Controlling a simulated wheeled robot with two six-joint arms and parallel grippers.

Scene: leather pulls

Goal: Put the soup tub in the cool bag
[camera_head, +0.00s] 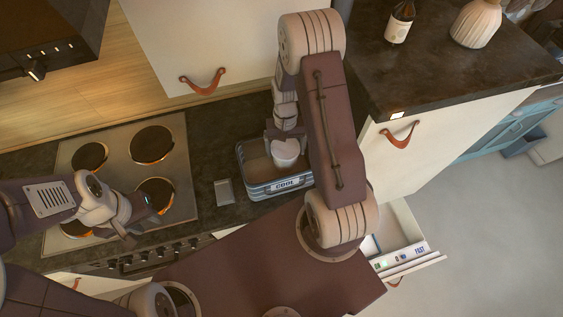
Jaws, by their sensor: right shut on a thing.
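The cool bag (262,189) is a blue-grey open-topped box with a "COOL" label on its front, standing on the dark counter at the middle. The soup tub (286,150) is a small white cup, upright over the inside of the bag. My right gripper (284,137) is shut on the tub from behind it; its fingers are partly hidden by my arm. I cannot tell whether the tub touches the bag's floor. My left gripper (139,228) is over the front of the stove, away from the bag; its finger gap is too unclear to read.
A stove (118,147) with several dark burners lies left of the bag. A small grey plate (224,191) sits between them. A dark bottle (399,22) and a pale vase (476,22) stand on the raised counter at right. An open drawer (398,240) juts out at lower right.

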